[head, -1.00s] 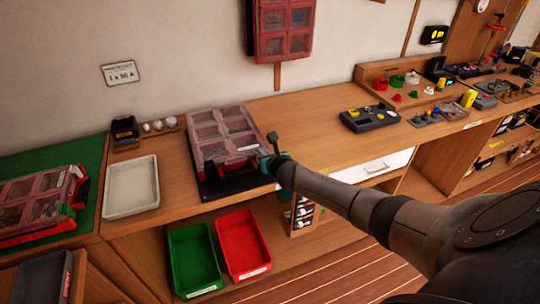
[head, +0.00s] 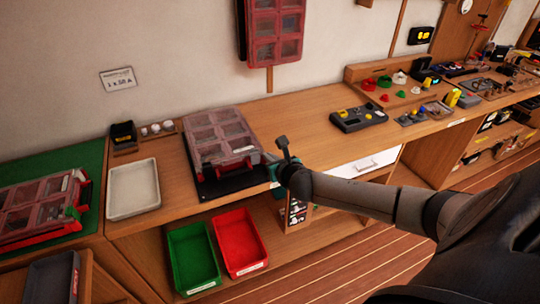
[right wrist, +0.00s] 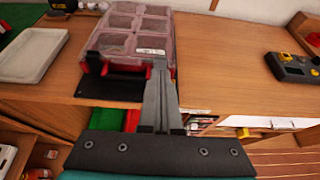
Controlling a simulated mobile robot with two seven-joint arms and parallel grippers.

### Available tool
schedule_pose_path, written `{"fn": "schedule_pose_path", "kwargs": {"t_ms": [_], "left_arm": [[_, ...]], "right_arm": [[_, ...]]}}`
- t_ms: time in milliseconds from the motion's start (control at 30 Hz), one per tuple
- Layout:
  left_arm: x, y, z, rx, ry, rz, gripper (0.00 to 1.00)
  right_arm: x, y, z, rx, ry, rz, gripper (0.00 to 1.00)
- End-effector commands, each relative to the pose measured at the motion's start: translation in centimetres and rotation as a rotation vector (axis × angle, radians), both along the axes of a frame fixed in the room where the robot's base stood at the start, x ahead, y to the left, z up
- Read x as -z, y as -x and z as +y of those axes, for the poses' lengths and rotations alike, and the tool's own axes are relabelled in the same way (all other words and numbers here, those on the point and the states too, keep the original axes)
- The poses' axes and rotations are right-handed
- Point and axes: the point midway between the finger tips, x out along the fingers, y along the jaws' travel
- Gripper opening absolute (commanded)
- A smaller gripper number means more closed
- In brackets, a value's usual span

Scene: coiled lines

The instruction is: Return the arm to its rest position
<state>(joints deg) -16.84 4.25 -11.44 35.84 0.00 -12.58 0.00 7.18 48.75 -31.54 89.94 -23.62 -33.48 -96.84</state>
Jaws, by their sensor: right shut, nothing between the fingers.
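My right arm reaches in from the right in the head view, and its gripper (head: 283,146) is over the front edge of the workbench, just right of the closed organizer case. In the right wrist view the gripper's fingers (right wrist: 160,75) are together with nothing between them. The organizer case (head: 221,136), red with a clear compartment lid, lies on a black mat (head: 225,184); it also shows in the right wrist view (right wrist: 128,35). I cannot tell from these views whether the gripper touches the case. My left gripper is not in view.
A grey tray (head: 133,188) lies left of the case. Green (head: 193,258) and red (head: 240,241) bins sit on the shelf below. A black device (head: 358,118) stands to the right on the bench. The bench between the case and device is clear.

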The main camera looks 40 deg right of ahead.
Motion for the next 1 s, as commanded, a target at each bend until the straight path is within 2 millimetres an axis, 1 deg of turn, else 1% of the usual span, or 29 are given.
{"fn": "schedule_pose_path", "kwargs": {"t_ms": [200, 600, 667, 700, 767, 833, 867, 900, 967, 1000], "left_arm": [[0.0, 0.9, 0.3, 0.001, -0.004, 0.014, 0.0], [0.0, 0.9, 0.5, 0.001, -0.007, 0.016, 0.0], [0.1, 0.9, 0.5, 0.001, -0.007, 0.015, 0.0], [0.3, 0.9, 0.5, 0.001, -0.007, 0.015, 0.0], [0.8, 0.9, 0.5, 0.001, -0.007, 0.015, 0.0], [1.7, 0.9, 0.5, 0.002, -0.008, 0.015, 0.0], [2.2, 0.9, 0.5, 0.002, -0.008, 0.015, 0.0], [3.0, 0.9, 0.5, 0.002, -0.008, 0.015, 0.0], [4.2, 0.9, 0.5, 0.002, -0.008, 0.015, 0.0], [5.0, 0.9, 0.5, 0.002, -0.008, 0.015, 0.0]], "right_arm": [[-0.2, 0.2, 0.1, 0.001, 0.0, 0.001, 0.0], [-0.2, 0.2, 0.1, 0.0, 0.0, 0.001, 0.0], [0.1, 0.3, 0.0, 0.003, -0.006, 0.003, 0.0], [0.6, 0.4, 0.0, 0.011, -0.02, 0.005, 0.0], [2.2, 0.8, 0.0, 0.038, -0.067, 0.015, 0.0], [5.4, 1.6, -0.1, 0.097, -0.165, 0.034, 0.0], [7.2, 2.2, -0.1, 0.131, -0.22, 0.045, 0.0], [9.9, 3.1, -0.1, 0.187, -0.305, 0.059, 0.0], [14.2, 4.8, 0.0, 0.285, -0.44, 0.082, 0.0], [17.1, 6.1, 0.2, 0.357, -0.533, 0.096, 0.0]]}}
